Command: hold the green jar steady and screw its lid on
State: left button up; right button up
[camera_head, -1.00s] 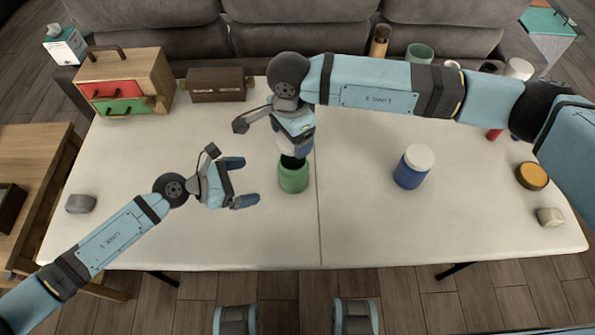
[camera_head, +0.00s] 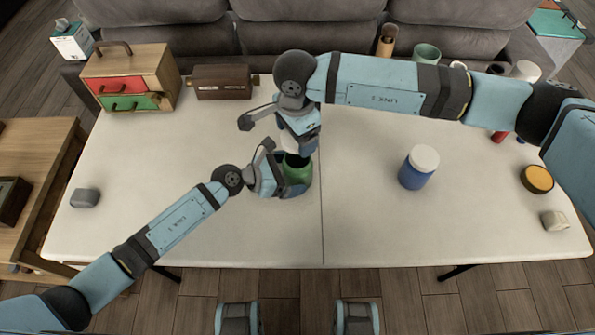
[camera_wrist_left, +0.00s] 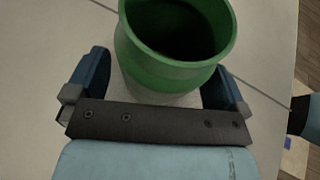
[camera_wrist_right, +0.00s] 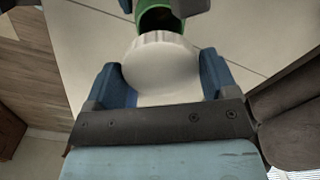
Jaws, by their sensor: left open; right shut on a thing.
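The green jar (camera_head: 297,172) stands upright on the white table, its mouth open in the left wrist view (camera_wrist_left: 175,45). My left gripper (camera_head: 292,188) is open, with its blue fingers on either side of the jar; whether they touch it cannot be told. My right gripper (camera_head: 300,140) is above the jar, shut on the white lid (camera_wrist_right: 161,62). The lid also shows partly in the head view (camera_head: 290,144), mostly hidden by the gripper. In the right wrist view the jar (camera_wrist_right: 160,18) shows beyond the lid, apart from it.
A blue jar with a white lid (camera_head: 418,167) stands to the right. A yellow-topped round tin (camera_head: 537,178) and a pale block (camera_head: 554,221) lie near the right edge. A grey block (camera_head: 85,197) is at left. A drawer box (camera_head: 130,80) and brown case (camera_head: 221,82) stand behind.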

aim_at(297, 170)
pick_arm(q)
jog(key=shift+w+d+f, duration=0.1)
jog(key=shift+d, duration=0.15)
jog(key=c, duration=1.2)
jog(key=shift+c, duration=0.2)
pick_arm(e)
jog(key=shift+f, duration=2.5)
jog(key=shift+f, duration=0.9)
jog(key=shift+f, duration=0.55)
